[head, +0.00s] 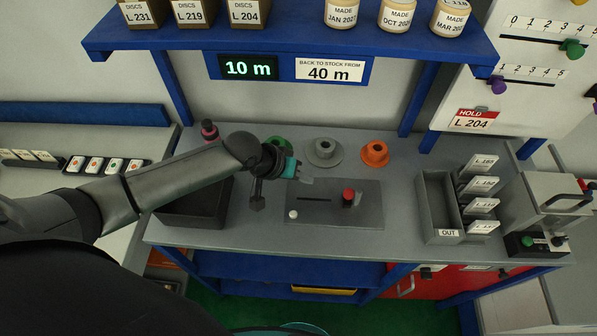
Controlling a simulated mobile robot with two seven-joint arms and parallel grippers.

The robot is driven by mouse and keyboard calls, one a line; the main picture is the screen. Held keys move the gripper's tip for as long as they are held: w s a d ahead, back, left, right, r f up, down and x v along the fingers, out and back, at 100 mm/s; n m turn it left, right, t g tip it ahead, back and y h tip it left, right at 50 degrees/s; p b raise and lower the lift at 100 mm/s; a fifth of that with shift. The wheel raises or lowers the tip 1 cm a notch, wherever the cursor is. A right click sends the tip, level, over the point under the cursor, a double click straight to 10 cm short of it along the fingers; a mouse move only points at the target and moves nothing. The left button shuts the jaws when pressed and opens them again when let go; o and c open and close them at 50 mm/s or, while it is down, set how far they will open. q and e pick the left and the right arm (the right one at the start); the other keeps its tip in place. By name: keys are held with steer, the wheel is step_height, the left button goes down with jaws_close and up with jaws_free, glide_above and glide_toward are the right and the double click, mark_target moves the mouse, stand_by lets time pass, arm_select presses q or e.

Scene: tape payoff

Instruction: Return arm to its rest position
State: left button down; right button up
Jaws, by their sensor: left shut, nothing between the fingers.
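My left arm reaches in from the left over the grey bench (400,140). My left gripper (306,179) is shut and empty. It hangs over the back left part of the dark grey plate (330,215), which has a slot, a red-topped post (348,196) and a small white knob (293,214). I cannot tell how high above the plate the fingers are. My right gripper is not in view.
Green (279,144), grey (323,152) and orange (375,153) hubs stand behind the plate. A dark tray (186,218) lies under my forearm. A grey OUT bin (436,205) and a card rack (480,185) stand right. A blue shelf (290,38) overhangs the back.

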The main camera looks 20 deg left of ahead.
arm_select(q)
steer(key=s+d+r+m, duration=0.3)
steer(key=s+d, duration=0.3)
steer(key=s, duration=0.3)
steer(key=s+a+r+g+y, duration=0.2)
steer(key=s+a+y, duration=0.3)
steer(key=s+a, duration=0.5)
steer(key=s+d+f+b, duration=0.2)
steer(key=f+b, duration=0.9)
steer(key=f, duration=2.2)
steer(key=s+a+f+g+b, duration=0.1)
steer(key=s+f+b, duration=0.4)
steer(key=s+f, duration=0.3)
steer(key=s+a+f+g+b, duration=0.1)
steer(key=s+f+b, duration=0.4)
steer(key=f, duration=1)
steer(key=s+a, duration=0.1)
steer(key=s, duration=0.2)
steer(key=shift+s+a, duration=0.15)
steer(key=shift+a, duration=0.1)
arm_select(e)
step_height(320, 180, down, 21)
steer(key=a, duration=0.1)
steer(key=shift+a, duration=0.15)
